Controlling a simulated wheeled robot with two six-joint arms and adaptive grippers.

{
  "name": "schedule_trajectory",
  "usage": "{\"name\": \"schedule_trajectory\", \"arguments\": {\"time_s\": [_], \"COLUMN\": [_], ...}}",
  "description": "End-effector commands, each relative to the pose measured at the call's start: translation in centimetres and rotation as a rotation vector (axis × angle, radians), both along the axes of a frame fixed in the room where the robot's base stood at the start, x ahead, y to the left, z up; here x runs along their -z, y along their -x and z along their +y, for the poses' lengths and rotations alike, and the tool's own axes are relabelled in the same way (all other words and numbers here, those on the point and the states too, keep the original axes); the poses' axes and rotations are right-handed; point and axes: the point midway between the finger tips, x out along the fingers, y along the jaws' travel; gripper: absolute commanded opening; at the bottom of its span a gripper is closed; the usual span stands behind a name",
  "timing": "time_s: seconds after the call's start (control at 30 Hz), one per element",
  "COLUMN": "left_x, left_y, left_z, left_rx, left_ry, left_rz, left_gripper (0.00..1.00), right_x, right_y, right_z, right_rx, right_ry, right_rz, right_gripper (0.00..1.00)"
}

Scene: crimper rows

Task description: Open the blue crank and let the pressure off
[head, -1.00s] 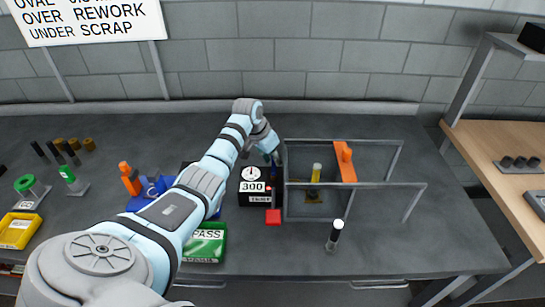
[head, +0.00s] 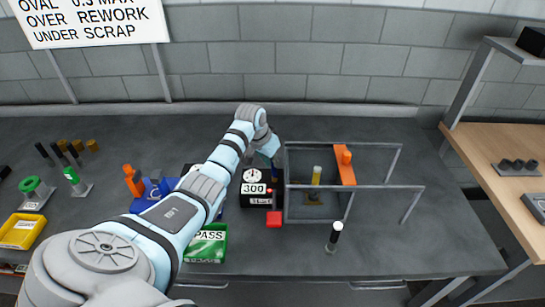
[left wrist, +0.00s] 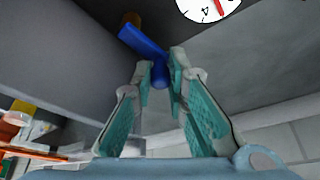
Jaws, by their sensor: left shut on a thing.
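My left gripper (left wrist: 160,72) is shut on the blue crank (left wrist: 143,40), with its fingertips on either side of the crank's handle end in the left wrist view. In the head view my left gripper (head: 271,156) is behind and above the black test unit (head: 259,200), and the crank is mostly hidden there. The unit carries a white dial gauge (head: 252,176) over a plate reading 300. My right gripper is out of view.
A grey frame (head: 384,187) with an orange block (head: 345,168) stands right of the unit. A green PASS bin (head: 206,244) lies under my left arm.

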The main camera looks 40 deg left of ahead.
Motion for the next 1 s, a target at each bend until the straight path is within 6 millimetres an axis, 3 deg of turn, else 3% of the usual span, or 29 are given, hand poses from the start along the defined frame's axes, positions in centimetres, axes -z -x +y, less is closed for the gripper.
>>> {"name": "schedule_trajectory", "arguments": {"time_s": [0.2,1.0], "left_x": [-0.3,-0.1], "left_y": [0.5,3.1], "left_z": [0.4,0.8], "left_rx": [-0.172,-0.905], "left_ry": [-0.002,-0.001], "left_rz": [-0.001,-0.003], "left_gripper": [0.0,0.0], "right_x": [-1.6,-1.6], "right_y": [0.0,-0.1], "right_z": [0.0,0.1], "right_rx": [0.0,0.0], "right_ry": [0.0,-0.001], "right_rz": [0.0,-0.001], "right_gripper": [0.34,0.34]}}
